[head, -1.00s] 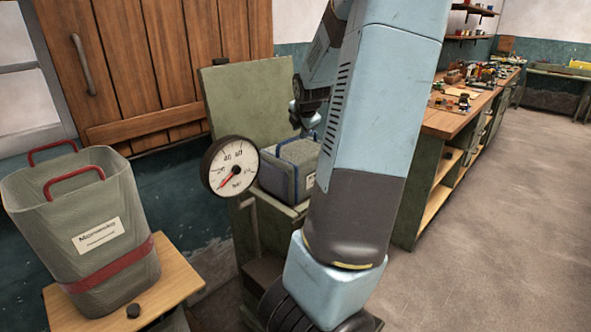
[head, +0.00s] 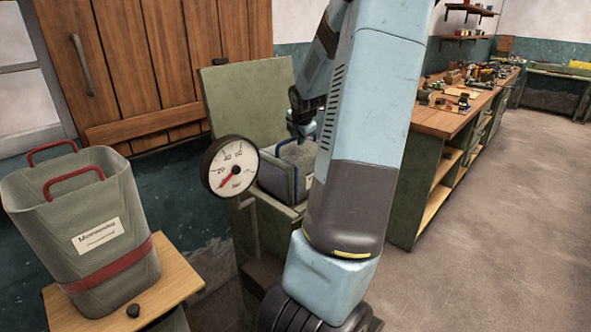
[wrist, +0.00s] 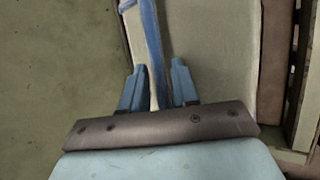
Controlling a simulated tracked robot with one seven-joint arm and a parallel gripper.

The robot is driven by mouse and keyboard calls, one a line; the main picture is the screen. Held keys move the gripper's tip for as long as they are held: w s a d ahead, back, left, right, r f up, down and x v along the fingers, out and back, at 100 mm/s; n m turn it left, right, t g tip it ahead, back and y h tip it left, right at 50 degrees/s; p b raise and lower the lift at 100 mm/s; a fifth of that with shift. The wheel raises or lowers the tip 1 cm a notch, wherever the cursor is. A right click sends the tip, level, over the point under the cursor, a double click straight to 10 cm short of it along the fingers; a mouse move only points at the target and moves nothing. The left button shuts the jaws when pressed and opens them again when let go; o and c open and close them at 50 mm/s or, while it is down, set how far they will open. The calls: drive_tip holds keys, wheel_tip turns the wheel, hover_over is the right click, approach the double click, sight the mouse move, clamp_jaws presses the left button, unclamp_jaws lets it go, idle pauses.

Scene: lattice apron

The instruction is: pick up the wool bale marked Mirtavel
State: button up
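A grey bale (head: 272,180) with blue straps sits on a green stand in the head view, partly behind the round gauge and my arm. Its white label is mostly hidden and I cannot read the name. My gripper (head: 304,128) is just above the bale in the head view. In the wrist view, my gripper (wrist: 157,78) is open, with its two blue fingers apart on either side of a blue strap (wrist: 153,40). The pale bale top (wrist: 212,50) lies below and beyond the fingers. I cannot tell whether they touch it.
A round gauge (head: 229,167) stands in front of the bale, and a green upright panel (head: 245,105) behind it. A grey bag (head: 85,215) with red handles stands on a wooden stool (head: 180,280) at left. A cluttered workbench (head: 445,120) is at right, with clear floor beside it.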

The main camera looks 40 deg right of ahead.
drive_tip(key=shift+x, duration=0.95)
clamp_jaws()
idle(1.0)
